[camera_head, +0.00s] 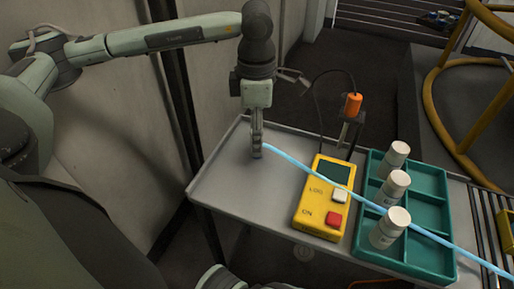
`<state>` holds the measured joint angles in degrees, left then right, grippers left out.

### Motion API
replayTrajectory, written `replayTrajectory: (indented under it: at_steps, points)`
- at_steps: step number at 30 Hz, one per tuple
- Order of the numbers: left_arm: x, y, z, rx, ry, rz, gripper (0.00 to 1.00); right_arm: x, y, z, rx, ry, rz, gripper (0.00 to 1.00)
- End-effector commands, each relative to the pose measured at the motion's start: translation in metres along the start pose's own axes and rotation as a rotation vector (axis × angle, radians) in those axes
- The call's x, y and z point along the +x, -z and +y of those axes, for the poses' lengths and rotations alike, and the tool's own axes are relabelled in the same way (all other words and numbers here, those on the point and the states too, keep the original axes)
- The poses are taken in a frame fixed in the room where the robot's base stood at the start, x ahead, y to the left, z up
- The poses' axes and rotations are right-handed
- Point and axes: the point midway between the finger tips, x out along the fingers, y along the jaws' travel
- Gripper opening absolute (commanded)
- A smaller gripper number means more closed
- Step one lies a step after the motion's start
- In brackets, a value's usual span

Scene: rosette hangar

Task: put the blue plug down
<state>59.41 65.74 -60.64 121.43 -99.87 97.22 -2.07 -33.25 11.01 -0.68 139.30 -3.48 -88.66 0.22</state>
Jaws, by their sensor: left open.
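My left gripper (257,149) points straight down at the left part of the grey cart top (222,178), its fingertips at or very near the surface. It is open, though from this side the fingers look close together. A light blue cable (315,173) starts at the fingertips and runs right across the yellow box and the teal tray. No separate blue plug can be made out; the cable's end is hidden at the fingers. I cannot tell whether it touches them. My right gripper is not in view.
A yellow box (314,213) with white and red buttons lies beside a teal tray (429,258) holding three white-capped bottles (390,228). An orange-handled tool (353,105) stands at the back edge. A wall (110,120) rises at left. The cart's left front is clear.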

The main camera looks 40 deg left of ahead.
Motion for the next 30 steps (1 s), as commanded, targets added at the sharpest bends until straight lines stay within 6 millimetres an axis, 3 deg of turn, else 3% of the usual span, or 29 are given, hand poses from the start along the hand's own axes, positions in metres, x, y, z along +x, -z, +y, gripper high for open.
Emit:
replayTrajectory:
  at_steps: [4, 12, 22, 24, 30]
  points:
    - [0.017, 0.000, -0.001, 0.000, 0.002, 0.000, 0.49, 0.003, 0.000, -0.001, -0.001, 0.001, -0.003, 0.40]
    - [0.020, 0.000, 0.000, -0.001, 0.000, -0.001, 0.49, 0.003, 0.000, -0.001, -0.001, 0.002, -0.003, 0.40]
    - [0.020, -0.001, -0.001, -0.001, 0.001, -0.002, 0.08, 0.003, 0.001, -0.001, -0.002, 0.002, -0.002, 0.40]
    - [0.019, -0.001, 0.000, -0.001, 0.001, -0.002, 0.04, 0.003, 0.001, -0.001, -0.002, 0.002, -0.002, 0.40]
    - [0.018, -0.001, 0.000, -0.001, 0.000, -0.002, 0.04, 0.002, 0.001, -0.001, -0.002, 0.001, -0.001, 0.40]
